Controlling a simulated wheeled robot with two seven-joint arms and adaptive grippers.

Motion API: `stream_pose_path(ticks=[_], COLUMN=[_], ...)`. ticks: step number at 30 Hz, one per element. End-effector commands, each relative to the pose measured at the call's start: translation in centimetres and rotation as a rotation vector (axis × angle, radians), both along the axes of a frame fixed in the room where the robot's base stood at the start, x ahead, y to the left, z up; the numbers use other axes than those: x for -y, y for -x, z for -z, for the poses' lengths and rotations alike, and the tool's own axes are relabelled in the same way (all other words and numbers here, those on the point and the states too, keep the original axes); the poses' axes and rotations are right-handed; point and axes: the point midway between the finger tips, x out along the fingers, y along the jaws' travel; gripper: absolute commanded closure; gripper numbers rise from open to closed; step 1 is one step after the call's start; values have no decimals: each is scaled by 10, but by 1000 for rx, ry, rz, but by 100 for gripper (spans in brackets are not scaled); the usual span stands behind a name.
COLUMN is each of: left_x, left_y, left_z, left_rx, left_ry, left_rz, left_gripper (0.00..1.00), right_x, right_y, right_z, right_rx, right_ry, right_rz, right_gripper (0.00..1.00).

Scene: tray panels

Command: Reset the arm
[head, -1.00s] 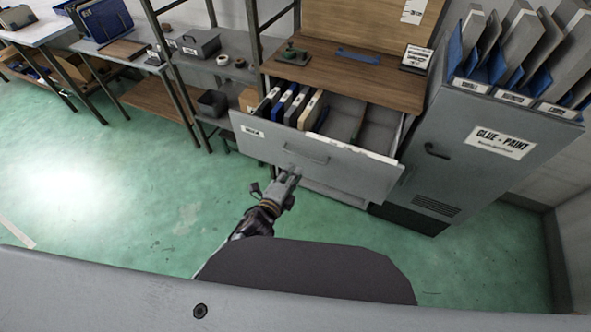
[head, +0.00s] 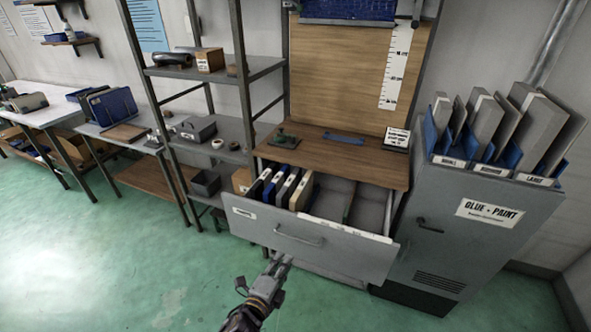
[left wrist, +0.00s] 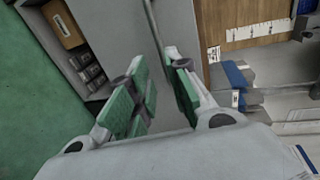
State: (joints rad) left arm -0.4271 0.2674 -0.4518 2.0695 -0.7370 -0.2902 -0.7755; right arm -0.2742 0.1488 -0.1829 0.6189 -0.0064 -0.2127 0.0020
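My left arm comes up from the bottom of the head view, with the left gripper (head: 281,266) in front of the open drawer (head: 275,229), just below its handle (head: 298,239). In the left wrist view the left gripper (left wrist: 155,92) has its two green-padded fingers apart with nothing seen between them. Contact with the drawer front cannot be made out. The drawer holds several upright panels (head: 287,187) at its left, and its right compartments look empty. My right gripper is in neither view.
A grey glue and paint cabinet (head: 455,245) stands right of the drawer, with panels in racks on top. A wooden worktop (head: 365,160) lies behind the drawer. Shelving (head: 225,130) and tables (head: 50,115) line the left. Green floor (head: 110,260) is open at front left.

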Motion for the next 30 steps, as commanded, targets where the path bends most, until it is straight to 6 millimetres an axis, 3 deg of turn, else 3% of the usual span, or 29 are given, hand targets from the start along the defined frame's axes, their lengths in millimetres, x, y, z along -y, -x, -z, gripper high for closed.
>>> stream_pose_path(ticks=[8, 17, 30], left_x=[-13, -63, -125], left_y=[-3, -2, 38], left_z=[0, 6, 23], left_rx=[-46, -242, -581], left_ry=[46, 251, 596], left_rz=[-59, -301, -696], left_gripper=[81, 81, 81], right_x=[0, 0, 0], right_y=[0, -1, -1], right_z=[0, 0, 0], right_rx=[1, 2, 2], right_ry=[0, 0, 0], right_rz=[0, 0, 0], right_gripper=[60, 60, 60])
